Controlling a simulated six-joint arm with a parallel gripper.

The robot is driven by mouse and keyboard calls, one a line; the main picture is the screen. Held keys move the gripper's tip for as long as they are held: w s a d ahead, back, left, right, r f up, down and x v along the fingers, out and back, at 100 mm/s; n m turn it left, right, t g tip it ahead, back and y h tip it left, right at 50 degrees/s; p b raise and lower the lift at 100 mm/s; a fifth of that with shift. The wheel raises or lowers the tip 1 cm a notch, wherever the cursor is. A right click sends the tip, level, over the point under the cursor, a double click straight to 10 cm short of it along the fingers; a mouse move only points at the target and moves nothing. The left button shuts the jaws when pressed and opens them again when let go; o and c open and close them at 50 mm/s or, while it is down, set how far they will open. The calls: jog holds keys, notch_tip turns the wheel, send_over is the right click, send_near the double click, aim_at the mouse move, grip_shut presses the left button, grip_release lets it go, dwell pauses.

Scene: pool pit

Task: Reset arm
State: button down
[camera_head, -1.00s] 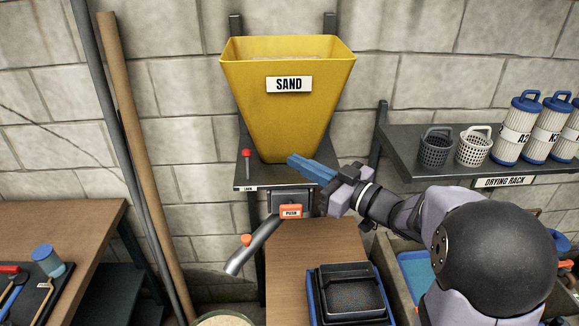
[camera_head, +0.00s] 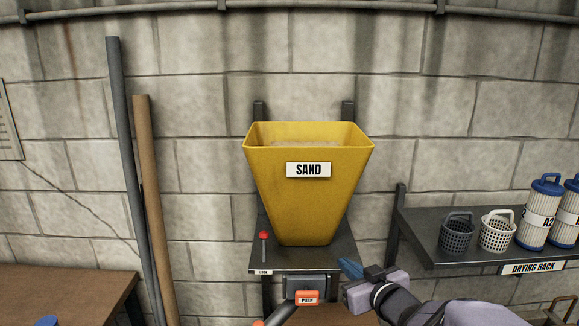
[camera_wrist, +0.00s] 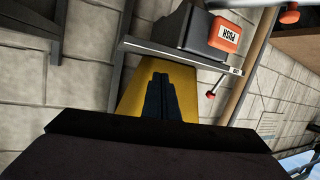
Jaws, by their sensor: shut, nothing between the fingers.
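My gripper (camera_head: 350,268) is at the lower middle right of the head view, its blue fingers together and empty. It is in front of the right side of the sand stand and apart from the orange PUSH button (camera_head: 307,298). In the wrist view the closed dark fingers (camera_wrist: 159,82) point toward the yellow sand hopper (camera_wrist: 205,88). The PUSH button (camera_wrist: 225,34) and the red-knobbed lever (camera_wrist: 212,94) also show there. The yellow hopper labelled SAND (camera_head: 308,205) stands upright on its shelf in the head view.
A drying rack shelf (camera_head: 490,262) at right holds two baskets (camera_head: 457,234) and labelled filter cartridges (camera_head: 541,212). A grey pole (camera_head: 128,150) and a wooden pole (camera_head: 152,190) lean on the wall at left. A wooden table (camera_head: 60,290) is at lower left. The wall area above the hopper is clear.

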jog(key=s+d+f+m+g+h, duration=0.3)
jog(key=s+d+f+g+h, duration=0.25)
jog(key=s+f, duration=0.55)
jog(key=s+a+f+g, duration=0.2)
jog(key=s+f+g, duration=0.1)
jog(key=s, duration=0.6)
jog(key=s+a+f+m+g+y, duration=0.1)
jog(key=s+f+g, duration=0.3)
jog(key=s, duration=0.6)
jog(key=shift+s+a+f+g, duration=0.15)
jog(key=shift+a+g, duration=0.7)
jog(key=shift+a, duration=0.05)
